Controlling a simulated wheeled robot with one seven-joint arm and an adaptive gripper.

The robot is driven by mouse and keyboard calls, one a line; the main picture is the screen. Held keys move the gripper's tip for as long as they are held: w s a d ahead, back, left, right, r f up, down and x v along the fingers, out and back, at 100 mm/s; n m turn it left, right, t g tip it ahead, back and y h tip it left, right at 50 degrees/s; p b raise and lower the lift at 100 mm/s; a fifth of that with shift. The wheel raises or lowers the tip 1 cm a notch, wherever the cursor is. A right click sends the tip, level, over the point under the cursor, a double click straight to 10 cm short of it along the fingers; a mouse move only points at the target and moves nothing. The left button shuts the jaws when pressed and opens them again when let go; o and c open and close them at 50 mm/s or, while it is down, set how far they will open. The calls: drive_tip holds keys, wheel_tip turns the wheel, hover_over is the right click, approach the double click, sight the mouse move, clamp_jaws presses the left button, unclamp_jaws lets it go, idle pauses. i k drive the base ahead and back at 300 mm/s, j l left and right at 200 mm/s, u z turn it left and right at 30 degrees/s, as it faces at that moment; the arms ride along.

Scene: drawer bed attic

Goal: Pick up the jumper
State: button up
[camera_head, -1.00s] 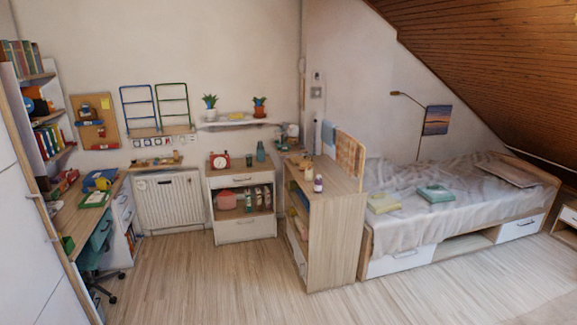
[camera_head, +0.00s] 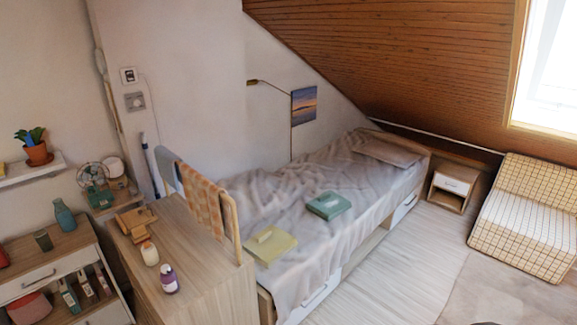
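Two folded cloth items lie on the bed (camera_head: 300,205), either of which may be the jumper; I cannot tell which. One is a teal folded item (camera_head: 329,205) near the middle of the bed. The other is a yellow-green folded item (camera_head: 271,245) near the bed's foot end, with a small paler piece on top. They lie apart from each other on the rumpled grey cover. My gripper is not in view, so its state and what it may hold do not show.
A wooden cabinet (camera_head: 215,290) with bottles and a wooden item on top stands at the bed's foot. A checked cloth (camera_head: 205,200) hangs on the bed's end. A nightstand (camera_head: 452,186) and checked chair (camera_head: 525,220) stand right. Floor (camera_head: 415,260) beside the bed is clear.

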sight(270, 244)
drive_tip(key=i+l, duration=0.15)
drive_tip(key=i, duration=1.3)
drive_tip(key=i+u, duration=0.5)
drive_tip(key=i+l+u, duration=0.1)
drive_tip(key=i+u, duration=0.2)
drive_tip(key=u, duration=0.2)
drive_tip(key=i+l+u, duration=0.3)
drive_tip(key=u, duration=0.2)
drive_tip(key=i+l, duration=0.05)
